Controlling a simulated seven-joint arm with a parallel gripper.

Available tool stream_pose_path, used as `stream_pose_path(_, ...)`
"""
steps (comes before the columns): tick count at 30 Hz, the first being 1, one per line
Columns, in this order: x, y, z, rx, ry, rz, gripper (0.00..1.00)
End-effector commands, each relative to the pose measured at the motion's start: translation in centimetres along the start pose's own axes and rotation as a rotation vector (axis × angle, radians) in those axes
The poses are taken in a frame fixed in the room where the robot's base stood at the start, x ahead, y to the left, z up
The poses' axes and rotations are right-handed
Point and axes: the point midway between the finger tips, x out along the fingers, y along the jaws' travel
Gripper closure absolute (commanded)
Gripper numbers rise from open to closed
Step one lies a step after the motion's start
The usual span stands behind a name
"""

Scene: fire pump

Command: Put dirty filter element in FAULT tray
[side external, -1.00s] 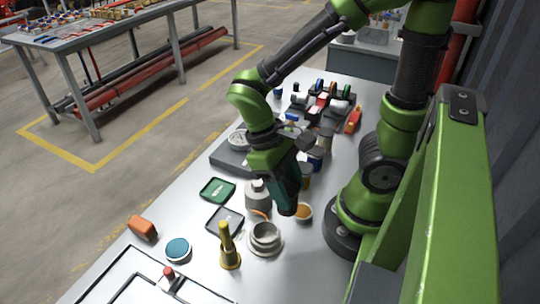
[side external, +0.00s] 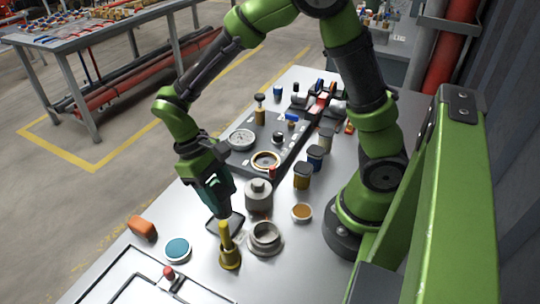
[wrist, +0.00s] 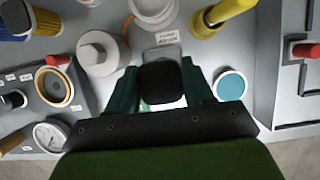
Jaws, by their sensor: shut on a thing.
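My gripper (side external: 221,207) points down over the near-left part of the bench in the side view. In the wrist view its green fingers are shut on a dark, rounded block (wrist: 160,82), which I take as the dirty filter element. The side view does not show this block clearly. A small dark-rimmed tray (side external: 238,220) lies just below and beside the gripper, partly hidden by it. A grey part of it shows beyond the block in the wrist view (wrist: 166,53), next to a small label too blurred to read surely. I cannot tell whether block and tray touch.
A yellow nozzle (side external: 229,250) stands close in front of the tray. A teal disc (side external: 177,249) and an orange block (side external: 142,228) lie to the left. A grey fixture plate (side external: 287,152) is behind.

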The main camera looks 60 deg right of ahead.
Motion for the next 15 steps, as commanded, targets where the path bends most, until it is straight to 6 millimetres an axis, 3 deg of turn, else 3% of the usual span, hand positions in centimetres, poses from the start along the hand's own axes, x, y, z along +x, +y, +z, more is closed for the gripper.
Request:
stream_pose_path(6,3.0,0.0,-1.2,0.001,-0.004,0.001,0.79)
stream_pose_path(15,3.3,0.0,-1.3,0.000,0.000,0.000,0.79)
